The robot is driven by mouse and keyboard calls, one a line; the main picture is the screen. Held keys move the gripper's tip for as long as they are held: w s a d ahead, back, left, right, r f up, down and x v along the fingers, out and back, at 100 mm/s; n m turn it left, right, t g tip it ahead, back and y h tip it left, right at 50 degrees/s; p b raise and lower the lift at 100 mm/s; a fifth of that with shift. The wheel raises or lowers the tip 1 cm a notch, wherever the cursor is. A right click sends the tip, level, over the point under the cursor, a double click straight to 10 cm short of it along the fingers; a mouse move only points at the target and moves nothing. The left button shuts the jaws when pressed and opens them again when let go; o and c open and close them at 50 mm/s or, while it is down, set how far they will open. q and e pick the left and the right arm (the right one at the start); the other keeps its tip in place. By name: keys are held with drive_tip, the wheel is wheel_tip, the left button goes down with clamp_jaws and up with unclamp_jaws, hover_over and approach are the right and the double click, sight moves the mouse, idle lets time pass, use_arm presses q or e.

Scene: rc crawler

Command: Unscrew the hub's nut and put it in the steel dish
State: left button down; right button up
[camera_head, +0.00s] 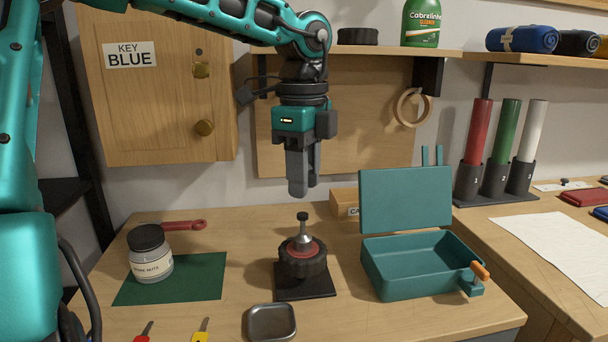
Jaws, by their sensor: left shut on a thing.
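The hub (303,256) stands upright on a dark square base, with a black tyre-like ring, a red rim and a silver cone. A dark stud with a black top (303,216) rises from its middle. My left gripper (303,190) points down directly above the hub, clear of the stud. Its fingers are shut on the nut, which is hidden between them. The steel dish (271,306) is a small grey rounded tray in front and left of the hub. It looks empty. My right gripper is not in view.
A jar of spare nuts (150,254) stands on a green mat (200,276), with a red wrench (184,226) behind. A teal box (412,282) with its lid open is at right. Red and yellow-handled items (201,328) lie at the front edge. Coloured tubes (501,132) stand at far right.

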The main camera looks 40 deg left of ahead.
use_arm(q)
drive_tip(key=shift+f+n+b, duration=0.2)
drive_tip(key=shift+n+b, duration=0.1)
drive_tip(key=shift+n, duration=0.2)
drive_tip(key=shift+r+n, duration=0.1)
drive_tip(key=shift+n, duration=0.7)
drive_tip(key=shift+n, duration=1.3)
drive_tip(key=shift+n, duration=1.4)
drive_tip(key=n, duration=0.2)
drive_tip(key=shift+w+n+b, duration=0.1)
drive_tip(key=shift+n+b, duration=0.2)
drive_tip(key=shift+b, duration=0.05)
